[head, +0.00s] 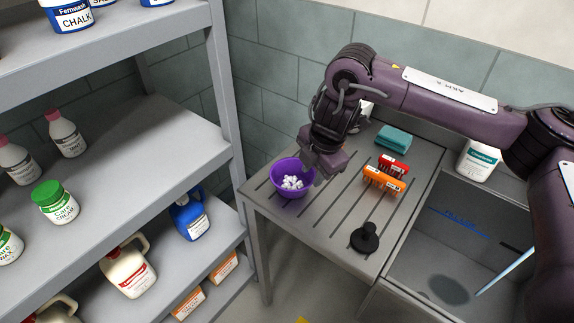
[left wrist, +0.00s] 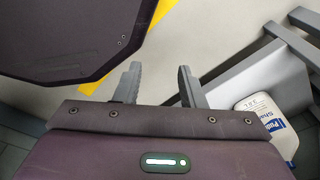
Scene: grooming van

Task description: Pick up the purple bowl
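The purple bowl (head: 292,180) stands upright on the slatted grey table (head: 335,215), near its left edge. It holds several small white pieces. My right gripper (head: 318,177) is at the bowl's right rim, pointing down. Its fingers are partly hidden by the wrist and rim, so I cannot tell whether they are closed on the rim. My left gripper (left wrist: 158,82) shows in the left wrist view with its two fingers apart and nothing between them, above the floor. The left gripper is not seen in the head view.
On the table are a teal folded cloth (head: 394,138), a red brush (head: 393,165), an orange brush (head: 383,180) and a black round object (head: 365,238). A sink basin (head: 455,250) lies to the right, with a white bottle (head: 478,160) behind. A shelf with bottles (head: 120,150) stands left.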

